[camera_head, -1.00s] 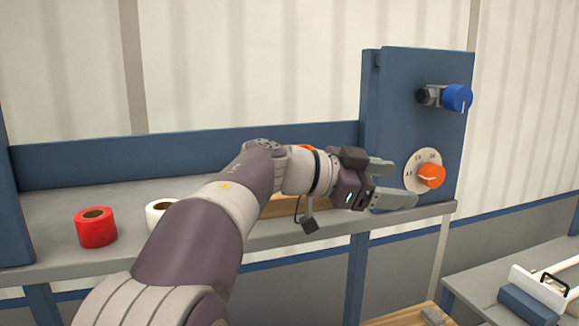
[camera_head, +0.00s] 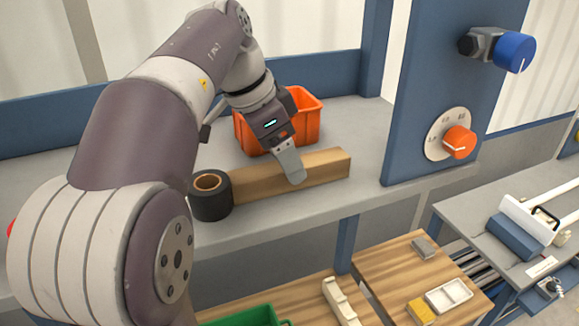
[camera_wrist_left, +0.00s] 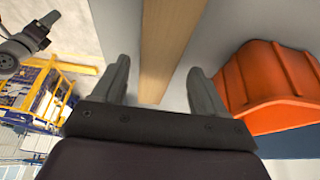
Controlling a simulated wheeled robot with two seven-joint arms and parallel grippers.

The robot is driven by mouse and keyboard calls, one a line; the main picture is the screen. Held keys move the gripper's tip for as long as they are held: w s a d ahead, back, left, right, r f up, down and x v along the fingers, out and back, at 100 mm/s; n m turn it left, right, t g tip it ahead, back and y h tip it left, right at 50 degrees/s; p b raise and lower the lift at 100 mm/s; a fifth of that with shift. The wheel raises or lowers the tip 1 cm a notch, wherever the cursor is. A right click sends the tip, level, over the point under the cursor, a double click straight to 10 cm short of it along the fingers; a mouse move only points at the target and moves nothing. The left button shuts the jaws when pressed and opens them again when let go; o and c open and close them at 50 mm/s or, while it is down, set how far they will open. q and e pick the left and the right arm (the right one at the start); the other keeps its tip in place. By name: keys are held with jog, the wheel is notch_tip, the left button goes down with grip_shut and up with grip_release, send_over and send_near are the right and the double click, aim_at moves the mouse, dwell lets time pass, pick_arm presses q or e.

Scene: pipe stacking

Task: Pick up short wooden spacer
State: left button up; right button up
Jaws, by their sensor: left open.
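One finger overlaps the block's front face in the head view; the other is hidden. In the left wrist view, the spacer (camera_wrist_left: 168,45) runs between the two spread fingers of the gripper (camera_wrist_left: 160,66), with gaps visible on both sides. I cannot tell how deep the fingers reach. My right gripper is not in view.
The black tape roll (camera_head: 211,197) stands close to the spacer's left end. The orange bin (camera_head: 308,116) is just behind, and it also shows in the left wrist view (camera_wrist_left: 270,85). A blue panel (camera_head: 425,90) with knobs stands right. Wooden boards (camera_head: 390,270) lie below.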

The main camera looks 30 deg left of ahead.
pick_arm(q)
jog(key=shift+w+f, duration=0.3)
jog(key=shift+f, duration=0.25)
jog(key=shift+w+f, duration=0.3)
jog(key=shift+f, duration=0.25)
jog(key=shift+s+d, duration=0.45)
jog(key=shift+d, duration=0.1)
jog(key=shift+s+d+r, duration=0.15)
jog(key=shift+c, duration=0.9)
jog(key=c, duration=0.6)
jog(key=shift+w+a, duration=0.2)
jog(key=c, duration=0.4)
